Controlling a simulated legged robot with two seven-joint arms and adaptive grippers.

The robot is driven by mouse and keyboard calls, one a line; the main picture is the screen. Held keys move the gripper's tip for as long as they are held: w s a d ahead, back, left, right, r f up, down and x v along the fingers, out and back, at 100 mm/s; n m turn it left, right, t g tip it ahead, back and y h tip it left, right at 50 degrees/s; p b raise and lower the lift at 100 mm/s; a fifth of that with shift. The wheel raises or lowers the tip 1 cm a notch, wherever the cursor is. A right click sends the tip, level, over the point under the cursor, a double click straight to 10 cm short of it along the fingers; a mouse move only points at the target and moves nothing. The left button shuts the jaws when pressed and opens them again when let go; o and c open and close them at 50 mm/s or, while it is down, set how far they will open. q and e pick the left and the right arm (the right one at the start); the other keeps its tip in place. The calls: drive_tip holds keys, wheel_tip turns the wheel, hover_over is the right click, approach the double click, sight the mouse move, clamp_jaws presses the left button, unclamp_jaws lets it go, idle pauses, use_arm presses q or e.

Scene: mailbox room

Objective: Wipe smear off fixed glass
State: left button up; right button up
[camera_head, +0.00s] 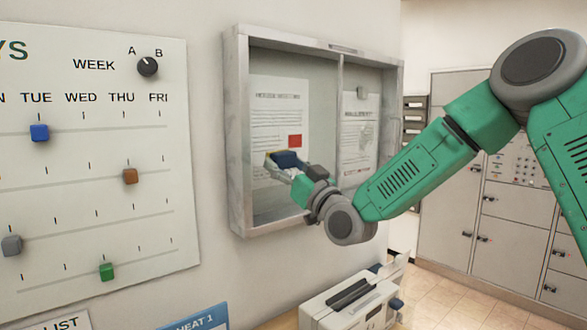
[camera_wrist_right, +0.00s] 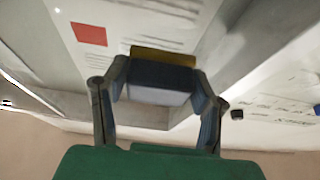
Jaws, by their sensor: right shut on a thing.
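A metal-framed glass notice case (camera_head: 238,130) hangs on the wall, with an upright bar dividing it into two panes. A greyish smear-like patch (camera_head: 366,132) shows over the right-hand notice; a small grey piece sits above it. My right gripper (camera_head: 288,166) is in front of the left part of the case. It is shut on a dark blue wiping block (camera_head: 287,159), which also shows between the fingers in the right wrist view (camera_wrist_right: 158,78), with a yellowish far edge. I cannot tell whether the block touches the glass. My left gripper is out of view.
A board with coloured sliders (camera_head: 100,220) is on the wall at left. A white machine (camera_head: 345,300) stands below the case. Grey lockers (camera_head: 450,200) stand at the back right. Two printed notices, one with a red square (camera_head: 295,141), hang inside the case.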

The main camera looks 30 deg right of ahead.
drive_tip(key=shift+a, duration=0.45)
drive_tip(key=shift+s, duration=0.1)
drive_tip(key=shift+s+f, duration=0.1)
drive_tip(key=shift+s, duration=0.4)
drive_tip(key=s, duration=0.4)
drive_tip(key=shift+d, duration=0.2)
drive_tip(key=shift+s+d, duration=0.15)
drive_tip(key=shift+s, duration=0.05)
drive_tip(key=shift+s, duration=0.1)
